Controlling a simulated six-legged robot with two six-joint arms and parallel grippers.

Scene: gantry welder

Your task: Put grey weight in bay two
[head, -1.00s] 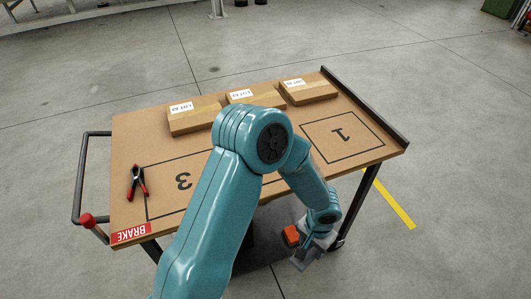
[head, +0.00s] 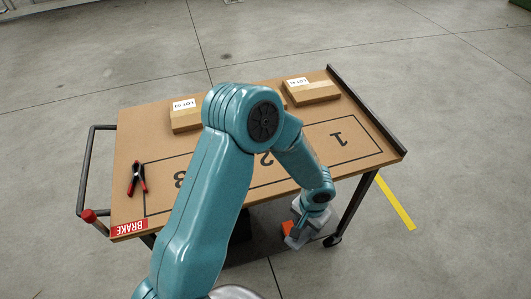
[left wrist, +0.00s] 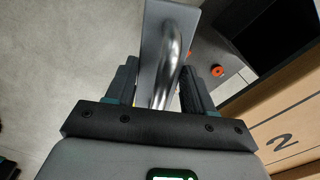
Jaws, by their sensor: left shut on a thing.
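My left gripper (left wrist: 158,88) is shut on the bright metal handle of the grey weight (left wrist: 153,28), which shows as a flat grey face between the fingers in the left wrist view. In the head view my left gripper (head: 296,236) hangs beyond the cart's near edge, low beside the cart. The weight cannot be told clearly from the gripper there. Bay two, marked "2" (head: 266,159), is on the brown cart top, partly hidden by my left arm. My right gripper is out of view.
Cardboard boxes (head: 186,115) (head: 312,92) stand along the cart's far side. A red-handled clamp (head: 137,180) lies at the left. Bay one (head: 340,139) looks empty; bay three is partly hidden. A dark raised rail (head: 367,112) runs along the right edge.

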